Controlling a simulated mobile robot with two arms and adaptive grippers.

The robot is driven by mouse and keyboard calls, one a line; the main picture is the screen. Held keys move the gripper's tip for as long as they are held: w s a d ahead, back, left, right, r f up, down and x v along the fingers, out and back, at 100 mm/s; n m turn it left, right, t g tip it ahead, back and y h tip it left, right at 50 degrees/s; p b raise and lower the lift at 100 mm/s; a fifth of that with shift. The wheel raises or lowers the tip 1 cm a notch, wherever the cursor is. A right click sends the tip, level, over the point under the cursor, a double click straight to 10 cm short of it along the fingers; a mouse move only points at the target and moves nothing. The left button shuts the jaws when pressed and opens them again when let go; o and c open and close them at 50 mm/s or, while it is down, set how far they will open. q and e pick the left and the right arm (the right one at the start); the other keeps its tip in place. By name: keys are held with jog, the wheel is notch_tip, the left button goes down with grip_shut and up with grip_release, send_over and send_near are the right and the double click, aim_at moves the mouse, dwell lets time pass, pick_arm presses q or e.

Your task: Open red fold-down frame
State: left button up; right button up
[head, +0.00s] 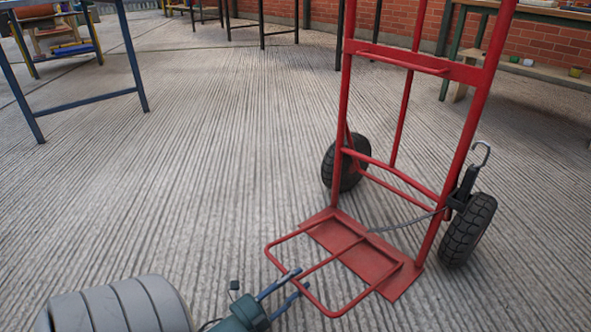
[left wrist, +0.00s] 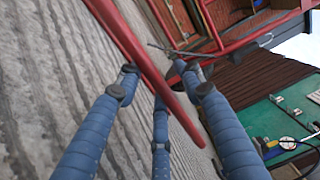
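The red fold-down frame (head: 335,262) is a tubular loop with a middle bar at the foot of a red hand truck (head: 347,110). It reaches forward from the flat red toe plate (head: 385,266), low over the ground. My left gripper (head: 297,280) is at the frame's near-left outer edge. In the left wrist view, the blue fingers of the gripper (left wrist: 165,82) are spread, and a red bar (left wrist: 150,75) passes between them. The fingers do not look closed on it; whether one touches it is unclear. My right gripper is out of view.
The truck stands upright on two black wheels (head: 467,230). A hook (head: 482,152) and a dark cord hang by the right wheel. Blue table legs (head: 95,104) stand at the upper left, a bench (head: 540,72) at the upper right. The grooved floor left of the truck is clear.

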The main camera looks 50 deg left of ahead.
pick_arm(q)
jog(key=shift+w+r, duration=0.1)
jog(key=shift+r, duration=0.1)
jog(key=s, duration=0.8)
jog(key=s+f, duration=0.1)
jog(key=s, duration=0.3)
jog(key=shift+a+f, duration=0.1)
jog(key=shift+a, duration=0.05)
